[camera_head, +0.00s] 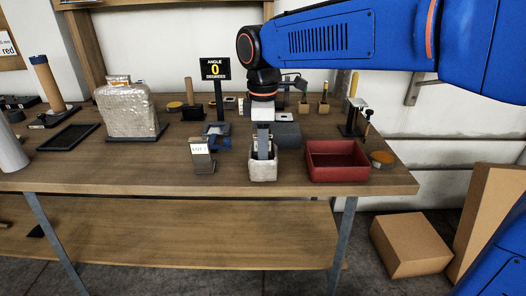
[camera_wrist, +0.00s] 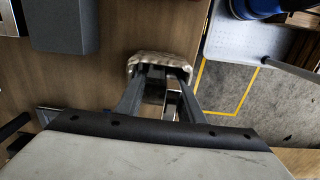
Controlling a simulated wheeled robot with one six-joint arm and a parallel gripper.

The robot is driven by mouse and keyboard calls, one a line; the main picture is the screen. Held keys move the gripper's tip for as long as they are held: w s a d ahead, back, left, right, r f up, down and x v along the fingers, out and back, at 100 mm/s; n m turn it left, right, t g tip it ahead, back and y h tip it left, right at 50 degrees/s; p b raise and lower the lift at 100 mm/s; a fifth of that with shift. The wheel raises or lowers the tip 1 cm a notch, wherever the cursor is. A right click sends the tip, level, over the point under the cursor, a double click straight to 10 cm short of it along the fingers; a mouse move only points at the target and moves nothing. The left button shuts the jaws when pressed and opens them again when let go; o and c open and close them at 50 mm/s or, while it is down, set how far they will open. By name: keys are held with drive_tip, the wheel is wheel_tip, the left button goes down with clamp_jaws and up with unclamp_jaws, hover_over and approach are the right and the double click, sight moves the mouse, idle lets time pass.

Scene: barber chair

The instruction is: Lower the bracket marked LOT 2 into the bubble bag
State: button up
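The bubble bag (camera_head: 263,171) is a small, pale, quilted open pouch near the table's front edge. It also shows in the wrist view, with its puffy rim (camera_wrist: 163,58) at the far end of my fingers. My gripper (camera_head: 264,150) points straight down at the bag, and its fingertips reach into the mouth. In the wrist view the fingers (camera_wrist: 161,80) stand apart, with dark and shiny metal parts between them; whether they grip these is unclear. A grey bracket with a white LOT label (camera_head: 202,149) stands left of the bag; its number is too small to read surely.
A red bin (camera_head: 338,173) stands close right of the bag. A grey block (camera_head: 286,135) sits behind it. An angle sign (camera_head: 215,69) reads 0 degrees. A large bubble-wrapped package (camera_head: 127,110) stands at left. Bare tabletop lies at the front left.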

wheel_tip(320, 180, up, 17)
drive_tip(key=shift+r, duration=0.2)
idle(0.7)
drive_tip(key=shift+d, duration=0.1)
drive_tip(key=s+d+f+m+t, duration=0.1)
drive_tip(key=s+d+f+m, duration=0.4)
drive_tip(key=d, duration=0.4)
drive_tip(key=s+d+f+m+t, duration=0.1)
drive_tip(key=s+d+f+m, duration=0.25)
drive_tip(key=d+f, duration=0.35)
drive_tip(key=s+d+f+m+t, duration=0.1)
drive_tip(key=s+d+f+m, duration=0.3)
drive_tip(key=f, duration=0.4)
drive_tip(key=s+d+f+m+t, duration=0.1)
drive_tip(key=s+d+f+m, duration=0.4)
drive_tip(key=s+d+f, duration=0.1)
drive_tip(key=shift+s+d+f+t, duration=0.2)
drive_tip(key=shift+d+f+t, duration=0.25)
drive_tip(key=shift+f, duration=0.5)
